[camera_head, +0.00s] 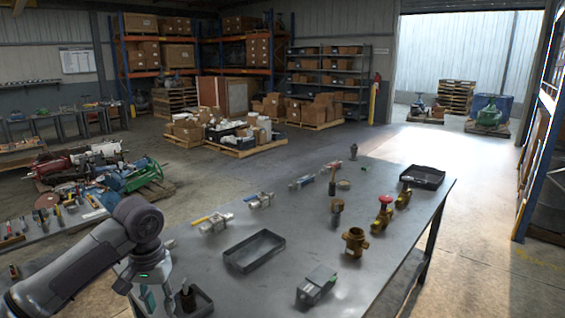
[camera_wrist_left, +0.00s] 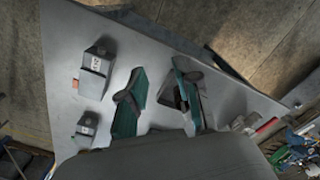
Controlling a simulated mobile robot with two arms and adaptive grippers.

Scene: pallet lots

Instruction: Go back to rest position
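My left arm comes in from the lower left in the head view. Its gripper (camera_head: 158,296) points down over the near left corner of the grey table (camera_head: 215,275). The left wrist view shows its two teal-faced fingers (camera_wrist_left: 160,105) spread apart. Between them shows part of a dark tray or hollow part; I see nothing clamped. In the head view a small dark tray (camera_head: 204,304) with a dark fitting (camera_head: 187,296) stands beside the gripper, partly hidden by it. My right gripper is in neither view.
The table holds an empty dark tray (camera_head: 254,250), a grey box (camera_head: 317,284), several brass valves (camera_head: 355,241) and a black tray (camera_head: 422,176) at the far end. Steel valves (camera_head: 214,223) line its left side. Pallets of boxes (camera_head: 240,140) stand beyond; open floor lies right.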

